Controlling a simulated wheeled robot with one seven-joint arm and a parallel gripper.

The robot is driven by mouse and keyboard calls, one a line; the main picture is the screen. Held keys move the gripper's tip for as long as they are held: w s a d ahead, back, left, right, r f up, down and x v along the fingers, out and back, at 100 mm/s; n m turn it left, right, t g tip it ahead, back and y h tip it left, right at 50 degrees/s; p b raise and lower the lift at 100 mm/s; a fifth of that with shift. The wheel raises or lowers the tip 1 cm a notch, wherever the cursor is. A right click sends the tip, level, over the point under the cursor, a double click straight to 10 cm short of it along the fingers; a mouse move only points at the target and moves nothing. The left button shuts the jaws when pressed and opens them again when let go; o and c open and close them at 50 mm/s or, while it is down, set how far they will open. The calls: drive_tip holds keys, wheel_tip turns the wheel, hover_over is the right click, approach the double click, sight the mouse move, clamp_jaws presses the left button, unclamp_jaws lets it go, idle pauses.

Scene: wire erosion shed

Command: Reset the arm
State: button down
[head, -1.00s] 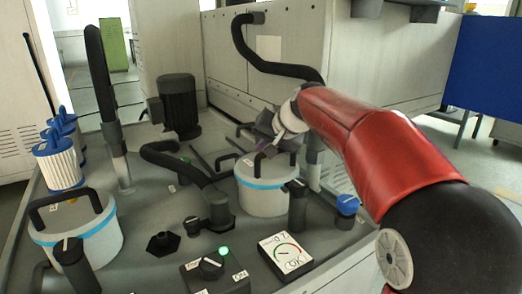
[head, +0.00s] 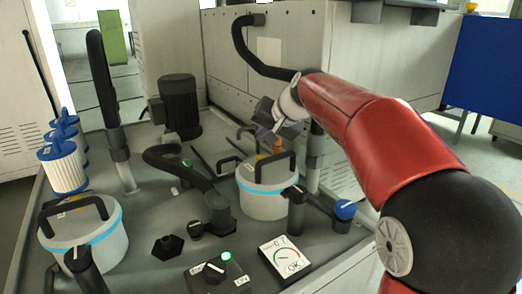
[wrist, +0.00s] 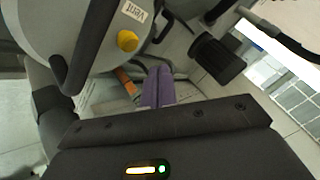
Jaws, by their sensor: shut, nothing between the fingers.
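My red arm reaches in from the right of the head view. My gripper (head: 262,132) is above and just behind the right-hand grey canister (head: 266,192), which has a black handle and a blue band. In the wrist view the purple fingers (wrist: 158,86) are together and empty. The canister lid (wrist: 110,35) fills the upper left there, with a yellow knob (wrist: 127,41) beside a VENT label. An orange part (wrist: 126,80) shows just left of the fingers; whether they touch it I cannot tell.
A second lidded canister (head: 85,245) stands at the left, with white-and-blue filter cartridges (head: 64,165) behind it. A tall machine cabinet (head: 385,75) stands behind my arm.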

drive_tip(key=shift+r+p, duration=0.45)
drive_tip(key=shift+r, duration=0.45)
drive_tip(key=shift+f, duration=0.1)
drive_tip(key=s+d+f+h, duration=0.2)
drive_tip(key=s+d+f, duration=0.2)
drive_tip(key=s, duration=0.7)
drive_tip(key=s+d+f+g+h, duration=0.1)
drive_tip(key=s+d+f, duration=0.4)
drive_tip(key=s, duration=0.7)
drive_tip(key=s+d+f+n+h, duration=0.1)
drive_tip(key=s+d+f+h, duration=0.2)
drive_tip(key=s+d+f, duration=0.2)
drive_tip(key=s+d, duration=0.3)
drive_tip(key=s, duration=0.3)
drive_tip(key=shift+s+d+f, duration=0.25)
